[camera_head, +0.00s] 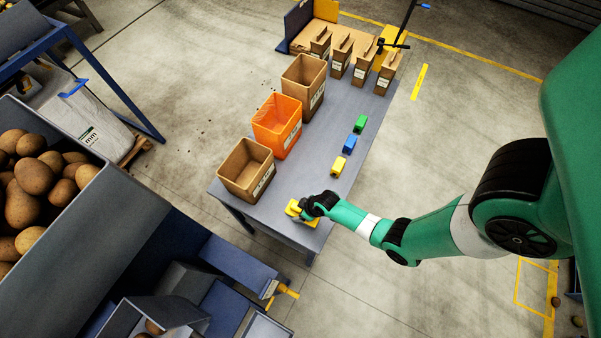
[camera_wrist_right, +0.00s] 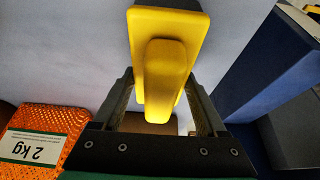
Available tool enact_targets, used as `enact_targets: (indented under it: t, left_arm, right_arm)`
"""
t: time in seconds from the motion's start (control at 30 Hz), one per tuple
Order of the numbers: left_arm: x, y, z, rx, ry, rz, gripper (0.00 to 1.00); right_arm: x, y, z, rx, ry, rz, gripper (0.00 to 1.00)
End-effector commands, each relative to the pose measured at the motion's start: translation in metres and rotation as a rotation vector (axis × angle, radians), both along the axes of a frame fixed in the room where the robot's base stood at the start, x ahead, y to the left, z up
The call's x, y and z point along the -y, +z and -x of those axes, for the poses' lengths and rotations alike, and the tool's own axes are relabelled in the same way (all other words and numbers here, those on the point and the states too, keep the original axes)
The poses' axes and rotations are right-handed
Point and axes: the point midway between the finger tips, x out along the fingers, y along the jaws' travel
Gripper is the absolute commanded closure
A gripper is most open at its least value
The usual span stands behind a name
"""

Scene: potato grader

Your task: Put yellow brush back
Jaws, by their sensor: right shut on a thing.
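My right gripper (camera_head: 304,208) is at the near end of the grey table (camera_head: 318,195), in front of the nearest brown box. It is shut on a yellow brush (camera_head: 293,208). In the right wrist view the yellow brush (camera_wrist_right: 165,65) sits between the two fingers, its rounded handle toward the palm. Whether the brush touches the tabletop is hard to tell. A yellow block-like item (camera_head: 339,166) stands farther along the table, in a row with a blue one (camera_head: 349,147) and a green one (camera_head: 360,124). My left gripper is not in view.
Two brown boxes (camera_head: 246,170) and an orange box (camera_head: 277,125) line the table's left side. Several small brown bags (camera_head: 341,56) stand at the far end. A grey machine with potatoes (camera_head: 40,190) is at left. The table's right strip has free room.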

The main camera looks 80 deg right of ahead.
Motion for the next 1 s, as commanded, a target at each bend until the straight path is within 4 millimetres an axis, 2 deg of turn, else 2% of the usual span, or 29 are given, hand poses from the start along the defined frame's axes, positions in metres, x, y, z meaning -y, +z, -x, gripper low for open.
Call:
enact_targets:
  t: [0.17,0.2,0.3,0.53,0.67,0.77,1.0]
  left_arm:
    - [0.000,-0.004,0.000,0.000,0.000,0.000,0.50]
    - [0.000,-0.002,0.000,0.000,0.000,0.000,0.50]
    - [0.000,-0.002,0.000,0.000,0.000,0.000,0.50]
    - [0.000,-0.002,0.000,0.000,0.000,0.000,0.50]
    - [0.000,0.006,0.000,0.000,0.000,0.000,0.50]
    - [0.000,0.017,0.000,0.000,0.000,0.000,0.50]
    - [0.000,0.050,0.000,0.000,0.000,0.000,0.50]
  right_arm:
    - [0.000,-0.004,0.000,0.000,0.000,0.000,0.70]
    - [0.000,-0.003,0.000,0.000,0.000,0.000,0.18]
    - [0.000,-0.002,0.000,0.000,0.000,0.000,0.00]
    - [0.000,-0.002,0.000,0.000,0.000,0.000,0.00]
    - [-0.001,0.008,0.002,0.000,0.000,0.000,0.00]
    - [-0.002,0.027,0.009,0.001,0.000,0.001,0.00]
    - [-0.008,0.086,0.032,0.000,0.000,0.001,0.00]
